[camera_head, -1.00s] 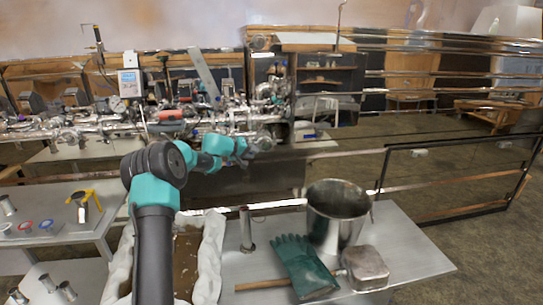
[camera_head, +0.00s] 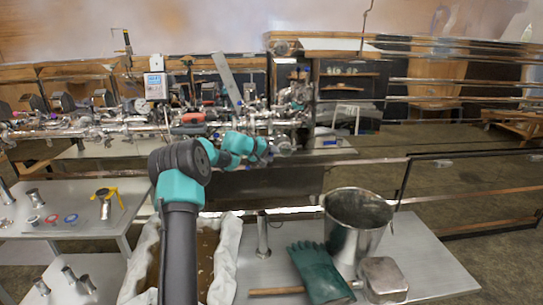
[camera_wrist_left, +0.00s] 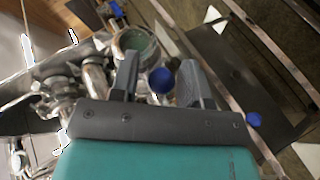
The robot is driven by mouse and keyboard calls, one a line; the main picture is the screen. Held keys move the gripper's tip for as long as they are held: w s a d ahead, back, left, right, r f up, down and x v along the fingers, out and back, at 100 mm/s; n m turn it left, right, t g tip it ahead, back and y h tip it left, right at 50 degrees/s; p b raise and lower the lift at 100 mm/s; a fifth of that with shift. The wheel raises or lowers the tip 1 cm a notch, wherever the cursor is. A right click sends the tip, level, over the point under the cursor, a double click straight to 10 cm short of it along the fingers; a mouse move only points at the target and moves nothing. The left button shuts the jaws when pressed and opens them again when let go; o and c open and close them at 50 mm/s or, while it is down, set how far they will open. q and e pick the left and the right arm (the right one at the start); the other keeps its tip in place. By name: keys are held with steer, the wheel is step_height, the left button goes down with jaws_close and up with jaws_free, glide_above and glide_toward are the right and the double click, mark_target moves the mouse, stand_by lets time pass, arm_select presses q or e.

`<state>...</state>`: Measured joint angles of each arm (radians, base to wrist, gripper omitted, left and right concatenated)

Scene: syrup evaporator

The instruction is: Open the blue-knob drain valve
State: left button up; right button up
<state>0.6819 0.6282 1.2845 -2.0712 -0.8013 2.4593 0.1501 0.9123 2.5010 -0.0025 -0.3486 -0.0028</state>
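A round blue knob (camera_wrist_left: 161,80) shows in the left wrist view, between the two dark fingers of my left gripper (camera_wrist_left: 160,62). The fingers stand apart, with a narrow gap visible on each side of the knob. How deep the knob sits between them is hard to tell. In the head view my left gripper (camera_head: 278,149) is at the right end of the metal piping (camera_head: 285,122); its fingers are small there and the knob between them cannot be made out. My right gripper is not in view.
A side table (camera_head: 60,200) is at left.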

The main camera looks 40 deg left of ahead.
arm_select(q)
steer(key=shift+o, duration=0.6)
steer(key=v, duration=1.7)
steer(key=shift+s, duration=0.25)
